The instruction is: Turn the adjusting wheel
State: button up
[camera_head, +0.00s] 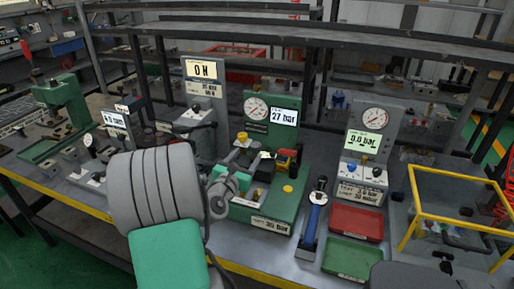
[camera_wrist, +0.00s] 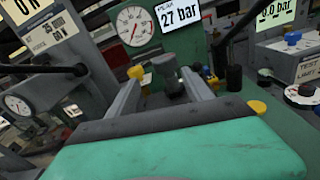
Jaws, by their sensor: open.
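The green test bench (camera_head: 284,192) with a round gauge and a display reading 27 bar stands in the middle of the table. A dark grey round knob (camera_wrist: 170,70), which looks like the adjusting wheel, is on this bench below the display. My gripper (camera_wrist: 161,80) is open, with one finger to each side of the knob. I cannot tell whether either finger touches it. In the head view my gripper is over the left part of the green bench, and my arm hides part of the bench's left side.
A yellow knob (camera_head: 243,137) and a red-and-black lever (camera_head: 289,158) are close to my gripper. A blue-handled tool (camera_head: 315,212), a red tray (camera_head: 356,222) and a green tray (camera_head: 352,258) lie right. A grey gauge unit (camera_head: 369,148) and yellow frame (camera_head: 462,177) stand farther right.

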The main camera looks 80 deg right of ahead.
aim_at(258, 145)
jog(key=shift+s+d+r+n+h, duration=0.25)
jog(key=shift+s+d+n+h, duration=0.05)
jog(key=shift+s+d+n, duration=0.5)
jog(key=d, duration=0.2)
jog(key=d+p, duration=0.1)
jog(key=d, duration=0.3)
jog(key=shift+s, duration=0.35)
jog(key=shift+d, duration=0.4)
jog(key=shift+w+f, duration=0.1)
grip_shut()
